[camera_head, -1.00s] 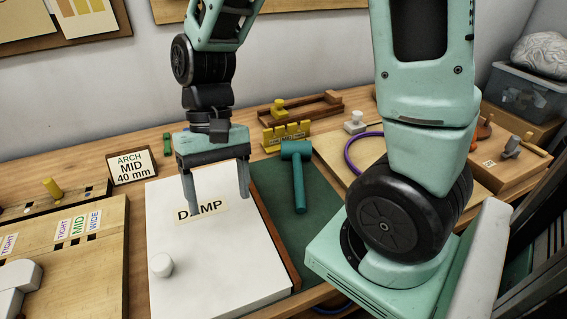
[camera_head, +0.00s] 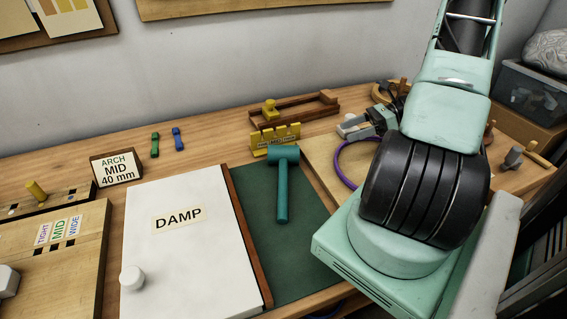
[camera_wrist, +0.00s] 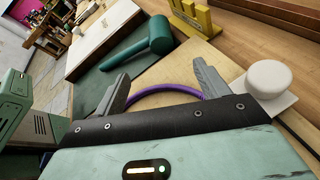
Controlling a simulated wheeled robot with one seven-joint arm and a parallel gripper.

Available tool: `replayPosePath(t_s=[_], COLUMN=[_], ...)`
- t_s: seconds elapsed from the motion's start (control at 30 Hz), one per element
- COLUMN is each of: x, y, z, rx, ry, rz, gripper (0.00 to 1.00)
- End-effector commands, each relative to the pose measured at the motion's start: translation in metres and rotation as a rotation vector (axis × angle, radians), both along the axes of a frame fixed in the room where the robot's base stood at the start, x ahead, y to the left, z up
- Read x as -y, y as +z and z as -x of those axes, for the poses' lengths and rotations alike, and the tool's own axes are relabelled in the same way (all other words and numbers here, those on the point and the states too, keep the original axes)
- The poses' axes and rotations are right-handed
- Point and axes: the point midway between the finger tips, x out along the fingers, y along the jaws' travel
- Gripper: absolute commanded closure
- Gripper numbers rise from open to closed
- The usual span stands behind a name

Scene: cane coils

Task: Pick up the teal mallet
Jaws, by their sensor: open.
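The teal mallet (camera_head: 282,198) lies on the dark green mat (camera_head: 300,245), its head toward the wall and its handle toward the front. In the wrist view the mallet (camera_wrist: 160,34) lies beyond my left finger, apart from it. My gripper (camera_wrist: 165,82) is open and empty, with a purple cane ring (camera_wrist: 160,93) showing between and beyond its fingers. In the head view my gripper (camera_head: 358,126) is to the right of the mallet, partly hidden by my arm.
A white box lid marked DAMP (camera_head: 185,255) is left of the mat. A yellow notched block (camera_head: 275,138) stands just behind the mallet head. A white-knobbed piece (camera_wrist: 268,80) is beside my right finger. A pale board (camera_head: 325,160) lies right of the mat.

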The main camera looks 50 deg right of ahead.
Motion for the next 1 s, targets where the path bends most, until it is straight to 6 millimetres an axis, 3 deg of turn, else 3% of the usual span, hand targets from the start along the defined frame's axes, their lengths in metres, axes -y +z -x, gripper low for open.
replayPosePath(t_s=[0.5,0.83,1.0], x=[-0.064,-0.083,-0.102], y=[-0.033,-0.044,-0.053], z=[-0.057,-0.074,-0.090], rx=[-0.001,0.000,-0.001], ry=[-0.004,-0.005,-0.004], rz=[-0.005,-0.003,-0.006], gripper=[0.26,0.26,0.26])
